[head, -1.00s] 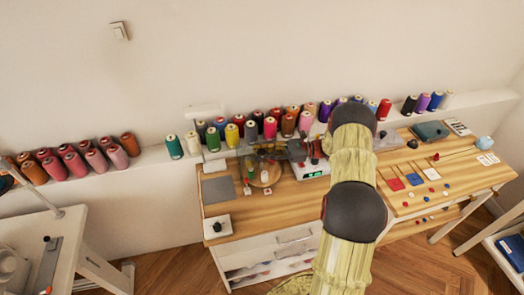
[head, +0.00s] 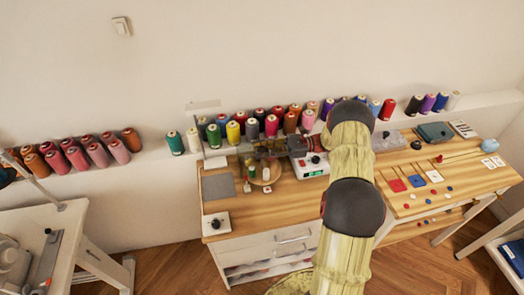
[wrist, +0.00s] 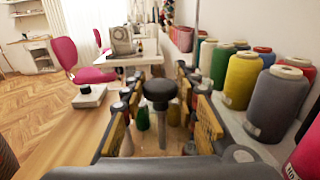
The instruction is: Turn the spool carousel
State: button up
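The spool carousel (head: 266,181) is a round wooden base with small spools, near the left part of the wooden desk. In the wrist view its black mushroom-shaped knob (wrist: 160,92) stands upright on a stem, with small green, red and white spools (wrist: 142,116) around it. My gripper (wrist: 161,82) has its two yellow-and-black fingers apart, one on each side of the knob. I cannot tell whether either finger touches it. In the head view my gripper (head: 268,151) is over the carousel and partly hides it.
Large thread spools (wrist: 243,80) stand in a row on the ledge close to the right of my gripper. A white box with a black knob (head: 216,223) sits at the desk's front left.

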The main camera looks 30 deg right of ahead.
jog(key=o, duration=0.4)
jog(key=v, duration=1.2)
